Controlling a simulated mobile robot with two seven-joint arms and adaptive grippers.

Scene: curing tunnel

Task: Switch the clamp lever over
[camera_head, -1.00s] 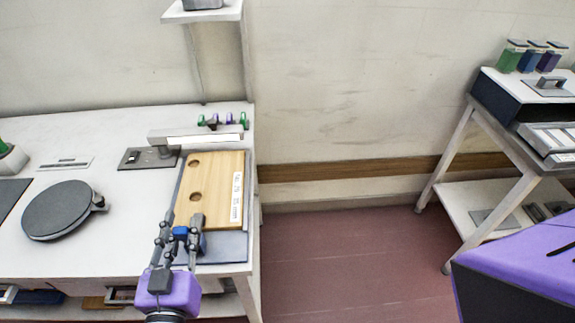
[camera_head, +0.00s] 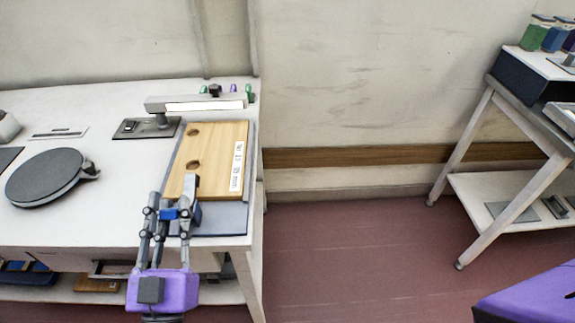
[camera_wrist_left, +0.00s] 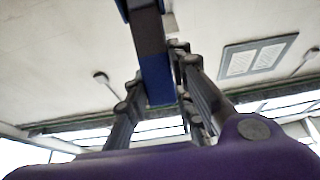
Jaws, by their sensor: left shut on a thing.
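The clamp lever shows as a blue piece (camera_head: 170,214) between my left fingers, at the near left of a wooden board. My left gripper (camera_head: 170,208) comes in from the bottom and is shut on it at the bench's front edge. In the left wrist view the lever (camera_wrist_left: 152,55) is a dark and blue bar running from the top edge down between the fingers of my left gripper (camera_wrist_left: 155,100). The lever's pivot and the clamp's base are hidden. My right gripper is not in view.
The wooden board (camera_head: 215,165) with two holes and a label lies on a grey pad (camera_head: 222,220). A grey lamp-like fixture (camera_head: 200,104) stands behind it, and a round dark plate (camera_head: 45,177) lies left. Open floor (camera_head: 350,240) separates the white bench from a rack (camera_head: 475,130).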

